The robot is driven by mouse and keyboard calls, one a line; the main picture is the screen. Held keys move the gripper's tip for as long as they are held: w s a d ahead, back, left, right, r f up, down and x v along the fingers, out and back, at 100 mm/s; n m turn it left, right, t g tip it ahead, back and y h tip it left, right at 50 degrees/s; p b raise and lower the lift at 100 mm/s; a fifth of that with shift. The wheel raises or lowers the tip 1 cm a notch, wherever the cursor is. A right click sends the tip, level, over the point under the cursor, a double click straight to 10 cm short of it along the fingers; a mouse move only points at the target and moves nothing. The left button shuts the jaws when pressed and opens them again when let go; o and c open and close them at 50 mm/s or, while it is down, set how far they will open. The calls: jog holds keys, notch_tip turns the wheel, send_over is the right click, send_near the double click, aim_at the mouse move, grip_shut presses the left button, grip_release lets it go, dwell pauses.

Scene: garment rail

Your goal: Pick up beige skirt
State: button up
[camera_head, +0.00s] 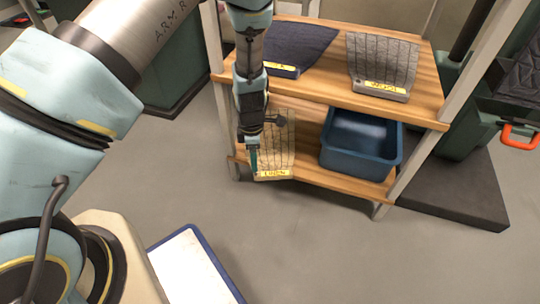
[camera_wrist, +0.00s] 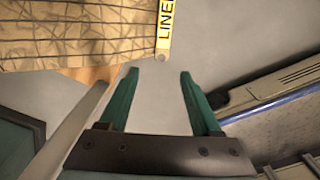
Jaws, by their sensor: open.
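The beige skirt, a tan checked cloth (camera_head: 281,145), lies on the left of the lower shelf, with a yellow label reading LINEN along its front edge. Part of it is hidden behind my arm in the head view. My gripper (camera_head: 253,162) is beside its left edge, near the front. In the wrist view the beige skirt (camera_wrist: 75,35) fills the upper left, with its label end just beyond the fingertips. My gripper (camera_wrist: 159,78) is open there, with green fingers apart and only grey floor between them.
The wooden shelf unit (camera_head: 425,100) has pale posts. A dark navy cloth (camera_head: 300,42) and a grey cloth (camera_head: 383,58) labelled WOOL lie on its upper shelf. A blue bin (camera_head: 355,166) stands right on the lower shelf. A white, blue-edged surface (camera_head: 190,270) is at bottom left.

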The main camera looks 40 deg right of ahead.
aim_at(255, 174)
notch_tip(255, 174, down, 8)
jog(key=b, duration=0.3)
jog(key=shift+s+a+r, duration=0.1)
jog(key=shift+a+r, duration=0.05)
jog(key=shift+r, duration=0.05)
grip_shut()
dwell(0.3)
